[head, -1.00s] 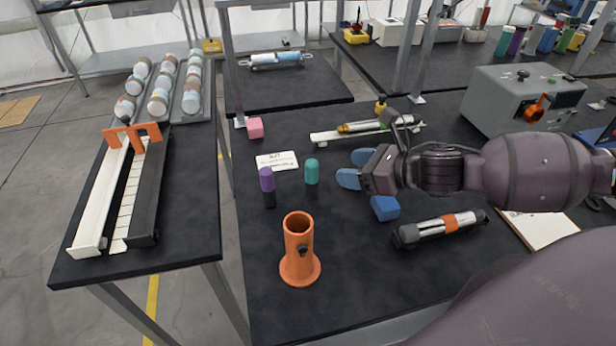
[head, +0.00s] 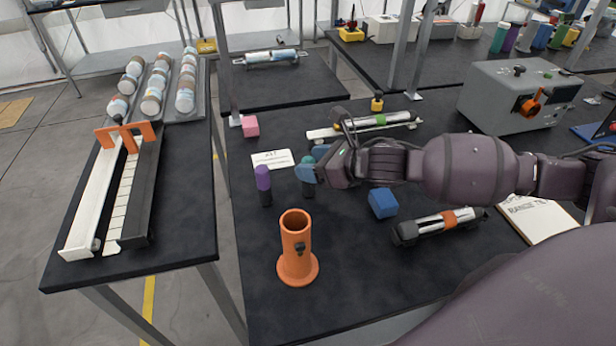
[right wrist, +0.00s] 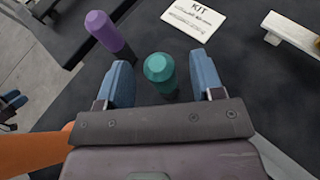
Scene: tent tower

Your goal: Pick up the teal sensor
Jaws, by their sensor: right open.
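The teal sensor (right wrist: 160,72) stands upright on the dark table, between the two blue fingers of my open right gripper (right wrist: 163,82) in the right wrist view. A gap shows on each side of it. In the head view the right gripper (head: 307,171) covers most of the teal sensor (head: 308,160); only its top and its dark lower part (head: 307,190) show. The purple sensor (head: 262,178) stands upright just left of it, and also shows in the right wrist view (right wrist: 104,32).
An orange holder (head: 296,250) stands in front of the sensors. A white KIT card (head: 272,160) lies behind them. A blue block (head: 382,203) and a silver cylinder with an orange band (head: 440,224) lie to the right. A pink block (head: 250,126) sits farther back.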

